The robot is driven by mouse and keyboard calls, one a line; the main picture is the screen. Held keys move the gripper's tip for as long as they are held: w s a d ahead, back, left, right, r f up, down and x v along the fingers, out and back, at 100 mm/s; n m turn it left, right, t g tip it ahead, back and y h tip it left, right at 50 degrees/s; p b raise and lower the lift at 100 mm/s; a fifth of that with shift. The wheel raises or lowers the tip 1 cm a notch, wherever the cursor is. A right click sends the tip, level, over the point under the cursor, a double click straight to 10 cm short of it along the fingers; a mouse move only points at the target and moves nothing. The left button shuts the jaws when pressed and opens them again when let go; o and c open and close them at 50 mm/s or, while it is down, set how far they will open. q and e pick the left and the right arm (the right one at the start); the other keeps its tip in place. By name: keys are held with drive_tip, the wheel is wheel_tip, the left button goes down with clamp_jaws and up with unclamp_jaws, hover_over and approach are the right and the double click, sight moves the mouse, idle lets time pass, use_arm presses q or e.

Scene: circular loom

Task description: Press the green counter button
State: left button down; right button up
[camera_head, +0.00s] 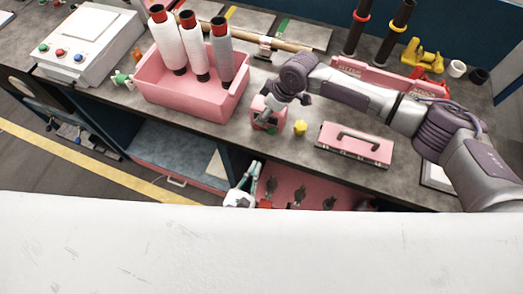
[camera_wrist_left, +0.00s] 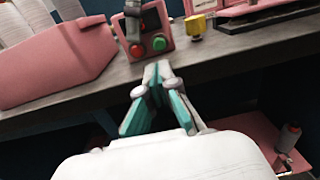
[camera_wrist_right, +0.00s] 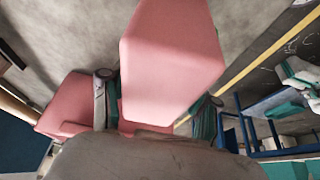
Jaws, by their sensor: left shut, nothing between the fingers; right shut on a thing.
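The pink counter box (camera_head: 270,116) stands near the front edge of the bench. In the left wrist view its front shows a dark display, a red button (camera_wrist_left: 137,51) and the green button (camera_wrist_left: 158,44) to its right. My left gripper (camera_head: 256,166), with teal fingers, is shut and empty, in front of and below the bench edge. In the left wrist view its fingertips (camera_wrist_left: 158,70) point at the counter, just below the green button and apart from it. My right gripper (camera_wrist_right: 160,90) is shut on the pink counter box from above.
A pink bin (camera_head: 187,98) with several thread spools stands left of the counter. A small yellow piece (camera_head: 300,128) and a pink toolbox (camera_head: 354,145) lie to the right. A white control box (camera_head: 88,42) is far left. Lower shelves lie under the bench.

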drive_tip(key=shift+w+d, duration=0.1)
drive_tip(key=shift+d, duration=0.1)
use_arm(q)
drive_tip(key=shift+v, duration=1.1)
use_arm(e)
drive_tip(key=o, duration=1.5)
drive_tip(key=shift+w, duration=0.1)
use_arm(q)
drive_tip(key=shift+w, duration=0.1)
use_arm(e)
drive_tip(key=v, duration=1.2)
use_arm(q)
drive_tip(key=shift+d, duration=0.1)
